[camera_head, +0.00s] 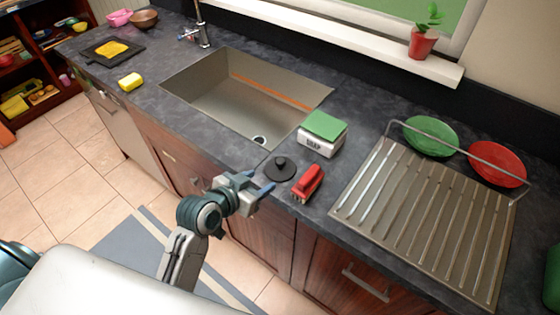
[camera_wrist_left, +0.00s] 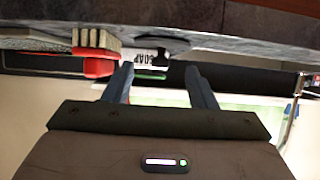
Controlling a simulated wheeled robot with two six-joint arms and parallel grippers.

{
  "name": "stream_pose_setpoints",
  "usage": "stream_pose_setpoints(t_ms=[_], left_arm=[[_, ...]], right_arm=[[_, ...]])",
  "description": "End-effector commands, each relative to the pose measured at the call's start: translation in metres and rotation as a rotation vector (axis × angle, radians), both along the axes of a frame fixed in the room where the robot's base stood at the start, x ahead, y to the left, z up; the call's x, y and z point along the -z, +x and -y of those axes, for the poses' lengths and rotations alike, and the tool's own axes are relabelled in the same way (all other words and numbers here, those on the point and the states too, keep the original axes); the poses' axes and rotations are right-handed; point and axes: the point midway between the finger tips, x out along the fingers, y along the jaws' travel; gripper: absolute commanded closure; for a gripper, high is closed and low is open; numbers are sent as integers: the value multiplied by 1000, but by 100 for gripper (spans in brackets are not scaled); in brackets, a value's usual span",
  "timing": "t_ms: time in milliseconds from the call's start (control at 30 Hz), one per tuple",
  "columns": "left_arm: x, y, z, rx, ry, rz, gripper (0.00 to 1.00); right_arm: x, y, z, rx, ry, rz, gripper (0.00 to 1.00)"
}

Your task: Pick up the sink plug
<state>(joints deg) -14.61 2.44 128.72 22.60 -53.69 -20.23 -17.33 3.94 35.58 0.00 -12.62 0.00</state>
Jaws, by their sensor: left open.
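The sink plug (camera_head: 281,168) is a dark round disc with a small knob on top. It lies flat on the dark counter in front of the sink's near right corner. My left gripper (camera_head: 258,182) is open and empty at the counter's front edge, just left of the plug and apart from it. In the left wrist view, which looks upside down, a dark plug shape (camera_wrist_left: 168,44) shows beyond and between the open fingers (camera_wrist_left: 161,75). My right gripper is not in view.
A red brush (camera_head: 309,182) lies right of the plug. A white soap box (camera_head: 319,145) with a green sponge (camera_head: 325,124) stands behind it. The steel sink (camera_head: 215,97) is behind left. A drying rack (camera_head: 420,215) and red and green plates stand right.

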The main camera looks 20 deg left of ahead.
Motion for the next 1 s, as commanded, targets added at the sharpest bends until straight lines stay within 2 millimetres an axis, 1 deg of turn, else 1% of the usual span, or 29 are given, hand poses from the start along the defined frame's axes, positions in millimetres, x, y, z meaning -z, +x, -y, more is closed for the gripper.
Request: stream_pose_setpoints(t_ms=[33, 167, 300, 400, 567, 667, 800, 900, 1000], left_arm=[[-11, 6, 3, 6, -10, 35, 49], [-12, 27, 8, 7, -25, 72, 49], [-4, 47, 16, 7, -24, 72, 49], [2, 58, 19, 6, -23, 72, 49], [7, 66, 22, 7, -22, 71, 49], [8, 75, 24, 7, -22, 71, 49], [15, 92, 28, 7, -23, 69, 49], [22, 103, 32, 6, -22, 70, 49], [26, 109, 34, 6, -21, 71, 49]], right_arm=[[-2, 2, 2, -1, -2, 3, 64], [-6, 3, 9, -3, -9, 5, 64], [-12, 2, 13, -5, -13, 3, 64], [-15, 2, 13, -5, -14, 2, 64], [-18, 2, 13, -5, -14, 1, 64], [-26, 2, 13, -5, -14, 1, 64], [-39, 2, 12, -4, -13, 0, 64], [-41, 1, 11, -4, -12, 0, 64], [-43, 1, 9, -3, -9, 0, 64]])
